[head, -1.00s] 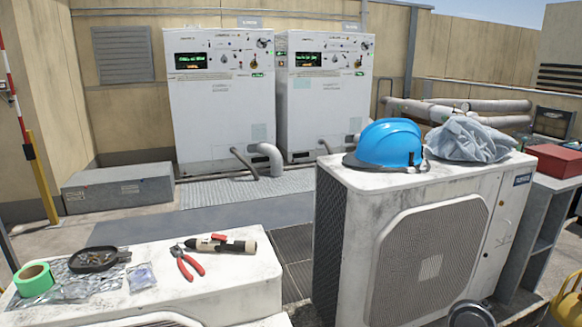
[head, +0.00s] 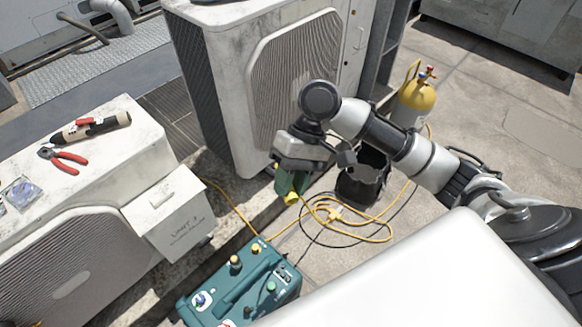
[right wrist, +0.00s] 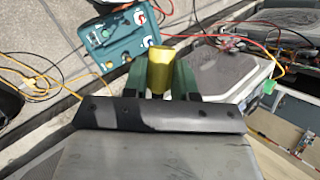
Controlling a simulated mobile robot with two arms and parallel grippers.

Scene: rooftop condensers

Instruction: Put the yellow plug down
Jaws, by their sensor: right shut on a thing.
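My right gripper (head: 288,187) reaches in from the right in the head view, in front of the large condenser. It is shut on the yellow plug (head: 291,198), which shows just below the green fingertips, above the ground. In the right wrist view the yellow plug (right wrist: 160,70) sits between the two green fingers (right wrist: 160,82). Part of the plug is hidden by the fingers. My left gripper is not in view.
A teal machine (head: 228,296) with knobs and gauges stands below. A loose yellow cable (head: 374,238) lies coiled on the paving. A black bucket (head: 362,190) and a yellow-topped cylinder (head: 414,97) stand to the right. A white condenser (head: 215,90) stands behind; open paving lies at far right.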

